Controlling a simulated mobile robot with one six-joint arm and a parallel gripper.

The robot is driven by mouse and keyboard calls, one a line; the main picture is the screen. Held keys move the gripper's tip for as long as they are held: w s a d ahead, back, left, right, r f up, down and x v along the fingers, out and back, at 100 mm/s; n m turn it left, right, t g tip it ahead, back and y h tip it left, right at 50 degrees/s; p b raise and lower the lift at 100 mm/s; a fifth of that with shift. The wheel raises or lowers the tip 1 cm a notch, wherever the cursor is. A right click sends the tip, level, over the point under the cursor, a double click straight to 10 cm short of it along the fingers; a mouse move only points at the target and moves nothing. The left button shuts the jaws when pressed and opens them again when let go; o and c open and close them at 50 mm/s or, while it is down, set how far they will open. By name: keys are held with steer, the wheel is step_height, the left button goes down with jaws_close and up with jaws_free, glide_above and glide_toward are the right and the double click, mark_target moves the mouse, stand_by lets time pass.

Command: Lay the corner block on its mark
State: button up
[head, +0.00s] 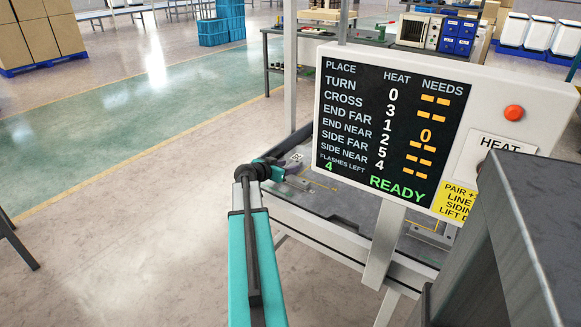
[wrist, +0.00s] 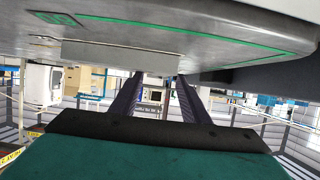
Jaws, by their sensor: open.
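My gripper (head: 290,170) hangs over the grey worktable (head: 345,222) at the end of my teal arm, partly hidden behind my wrist. In the wrist view my gripper (wrist: 157,84) shows two dark fingers standing apart, with no object seen between them. The wrist picture looks upside down. A grey surface with a green outline (wrist: 190,33) fills its top, and a pale grey slab (wrist: 118,57) lies along it near the left fingertip. I cannot tell whether this slab is the corner block. Its mark is not clearly identifiable; thin yellow lines (head: 322,186) show on the table by my gripper.
A white display panel (head: 326,120) stands over the table, reading READY, four flashes left, and 0 needed for END FAR. It carries an orange-red button (head: 514,112) and a HEAT label (head: 500,143). A dark cabinet-like shape blocks the lower right. Open floor (head: 130,225) lies left.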

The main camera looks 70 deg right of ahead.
steer(key=v, duration=0.9)
steer(key=shift+a, duration=0.2)
steer(key=shift+r, duration=0.1)
stand_by(0.5)
